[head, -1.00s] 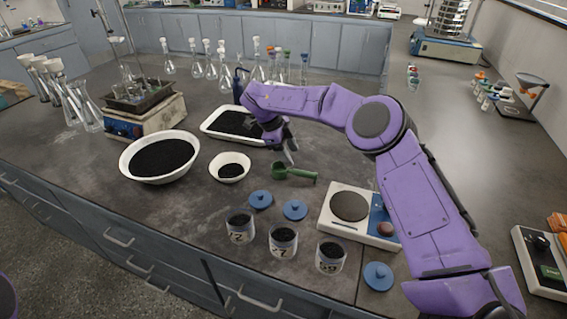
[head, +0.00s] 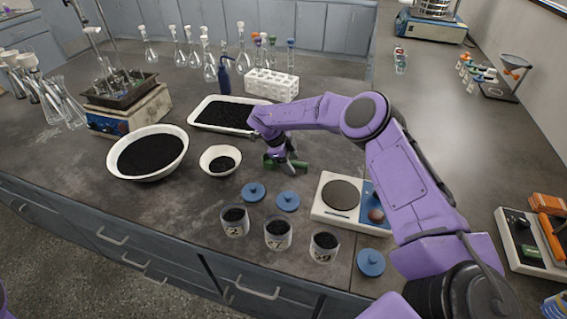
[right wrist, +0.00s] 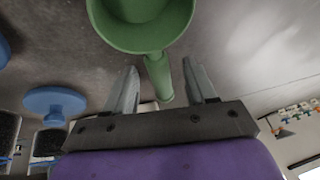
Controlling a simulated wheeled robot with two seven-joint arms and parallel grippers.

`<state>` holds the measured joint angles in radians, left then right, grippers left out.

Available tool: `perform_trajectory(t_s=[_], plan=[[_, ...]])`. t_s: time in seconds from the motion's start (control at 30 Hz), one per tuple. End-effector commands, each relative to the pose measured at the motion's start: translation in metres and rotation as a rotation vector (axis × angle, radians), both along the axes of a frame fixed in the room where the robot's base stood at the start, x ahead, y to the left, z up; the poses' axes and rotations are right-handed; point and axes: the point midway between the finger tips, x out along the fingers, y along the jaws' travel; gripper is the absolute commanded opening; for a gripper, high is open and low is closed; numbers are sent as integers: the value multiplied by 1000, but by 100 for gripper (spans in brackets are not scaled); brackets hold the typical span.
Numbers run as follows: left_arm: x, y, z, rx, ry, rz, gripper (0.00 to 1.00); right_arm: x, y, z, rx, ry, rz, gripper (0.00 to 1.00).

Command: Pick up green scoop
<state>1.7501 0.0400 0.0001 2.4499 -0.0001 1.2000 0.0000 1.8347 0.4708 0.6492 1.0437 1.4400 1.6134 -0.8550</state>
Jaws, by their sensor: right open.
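The green scoop (head: 296,164) lies on the dark bench beside the small white bowl, partly hidden by my right gripper (head: 287,160) in the head view. In the right wrist view, the scoop's round cup (right wrist: 142,22) is at the top and its handle runs down between the two fingers of my right gripper (right wrist: 163,85). The fingers stand apart on either side of the handle, with a gap showing on both sides. My left gripper is not seen.
A small white bowl (head: 208,154) and a large bowl (head: 112,160) of black grains stand left. A tray (head: 196,121) lies behind. Blue lids (head: 287,201), several filled jars (head: 234,230) and a balance (head: 326,214) stand in front and right.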

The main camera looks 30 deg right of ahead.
Motion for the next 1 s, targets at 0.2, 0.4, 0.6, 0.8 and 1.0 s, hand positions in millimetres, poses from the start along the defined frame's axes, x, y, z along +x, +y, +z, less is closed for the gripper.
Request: perform_trajectory(t_s=[0.2, 0.4, 0.6, 0.8, 1.0], plan=[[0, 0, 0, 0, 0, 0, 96, 0, 1, 0, 0, 0, 1, 4], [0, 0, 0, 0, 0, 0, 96, 0, 1, 0, 0, 0, 1, 0], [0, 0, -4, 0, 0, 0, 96, 0, 1, 4, 0, -1, 1, 0], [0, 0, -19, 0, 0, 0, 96, -5, 7, 41, 2, -5, 4, 0], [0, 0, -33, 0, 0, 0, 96, -42, 40, 93, 1, -4, 5, 0]])
